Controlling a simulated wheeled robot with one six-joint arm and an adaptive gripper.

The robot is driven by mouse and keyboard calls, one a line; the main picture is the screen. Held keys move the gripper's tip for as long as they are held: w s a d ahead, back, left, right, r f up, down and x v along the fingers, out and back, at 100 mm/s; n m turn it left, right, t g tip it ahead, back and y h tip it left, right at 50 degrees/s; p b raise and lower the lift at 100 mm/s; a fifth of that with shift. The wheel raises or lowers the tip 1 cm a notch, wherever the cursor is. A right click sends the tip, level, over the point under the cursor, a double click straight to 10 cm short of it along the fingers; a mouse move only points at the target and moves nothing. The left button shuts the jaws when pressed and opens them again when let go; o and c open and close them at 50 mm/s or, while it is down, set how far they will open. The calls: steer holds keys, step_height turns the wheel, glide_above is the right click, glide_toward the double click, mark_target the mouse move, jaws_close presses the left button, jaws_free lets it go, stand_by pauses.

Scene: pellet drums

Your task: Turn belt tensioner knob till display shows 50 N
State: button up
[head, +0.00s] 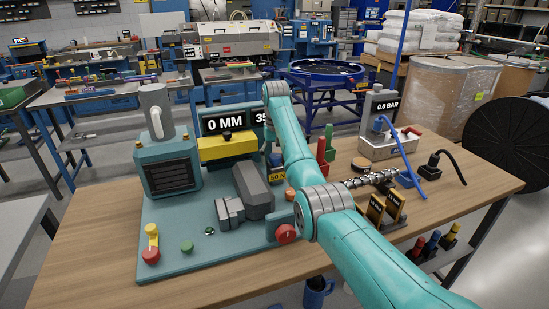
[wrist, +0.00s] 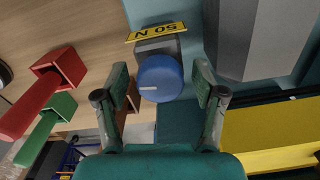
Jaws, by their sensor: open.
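The blue knob (wrist: 160,78) shows in the wrist view, round with a pale pointer mark on its face, beside a yellow "50 N" label (wrist: 157,31). My gripper (wrist: 160,82) is open, with one finger to each side of the knob and gaps between. I cannot tell whether the fingertips reach down around it. In the head view the yellow "50 N" label (head: 277,178) shows below my arm's end. A black display (head: 226,123) reads "0 MM". A second display (head: 262,117) starts with "35"; my arm hides the rest of it.
A yellow block (head: 228,147) and a grey housing (head: 253,190) stand close to the knob on the teal base plate. Red and green holders (wrist: 55,72) lie left in the wrist view. A gauge box (head: 386,143) reading "0.0 BAR" stands at right.

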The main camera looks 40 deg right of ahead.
steer(key=c, duration=1.1)
steer(key=shift+c, duration=0.2)
steer(key=shift+m, duration=0.4)
steer(key=m, duration=0.4)
steer(key=shift+m, duration=0.3)
steer(key=m, duration=0.6)
steer(key=shift+m, duration=0.3)
